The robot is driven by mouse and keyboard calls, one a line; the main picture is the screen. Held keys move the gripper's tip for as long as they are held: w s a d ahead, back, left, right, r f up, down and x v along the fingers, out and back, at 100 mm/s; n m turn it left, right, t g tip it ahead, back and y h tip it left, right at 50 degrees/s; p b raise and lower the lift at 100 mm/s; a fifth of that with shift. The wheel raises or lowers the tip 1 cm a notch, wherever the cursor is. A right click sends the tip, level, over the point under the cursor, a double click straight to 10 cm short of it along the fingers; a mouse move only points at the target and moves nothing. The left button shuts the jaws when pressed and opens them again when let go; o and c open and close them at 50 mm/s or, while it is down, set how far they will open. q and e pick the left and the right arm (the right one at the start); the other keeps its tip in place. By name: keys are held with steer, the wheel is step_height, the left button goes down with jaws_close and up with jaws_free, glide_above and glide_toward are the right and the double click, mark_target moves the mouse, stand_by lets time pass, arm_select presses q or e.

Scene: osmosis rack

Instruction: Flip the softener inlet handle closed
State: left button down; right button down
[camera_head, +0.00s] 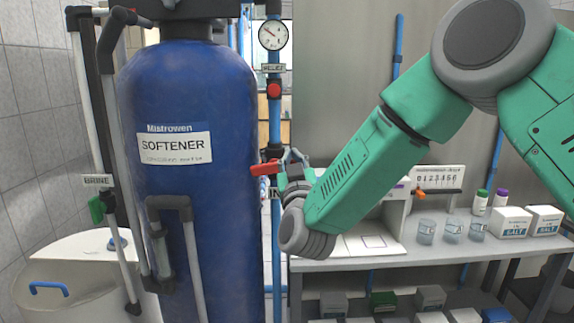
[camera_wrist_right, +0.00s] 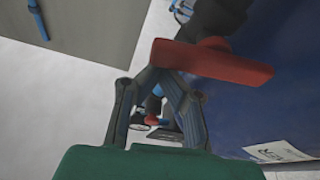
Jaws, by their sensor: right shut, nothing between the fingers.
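The red inlet handle (camera_head: 264,170) sits on the blue vertical pipe (camera_head: 276,120) to the right of the blue softener tank (camera_head: 185,230). It points left, roughly level, towards the tank. A partly hidden label starting "IN" is just below it. My right gripper (camera_head: 288,160) is at the right end of the handle, with its fingers shut and nothing held. In the right wrist view the red handle (camera_wrist_right: 225,65) lies across the tips of the gripper (camera_wrist_right: 165,78), very near or touching; I cannot tell which. My left gripper is not in view.
A pressure gauge (camera_head: 273,34) and a red knob (camera_head: 274,90) are higher on the pipe. A grey table (camera_head: 450,252) at the right bears beakers, bottles and salt boxes. A white brine tub (camera_head: 75,285) stands at the lower left.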

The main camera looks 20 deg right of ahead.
steer(key=shift+d+f+m+b, duration=0.25)
steer(key=shift+f+m+b, duration=0.2)
steer(key=shift+m, duration=0.25)
steer(key=shift+s, duration=0.1)
steer(key=shift+f, duration=0.25)
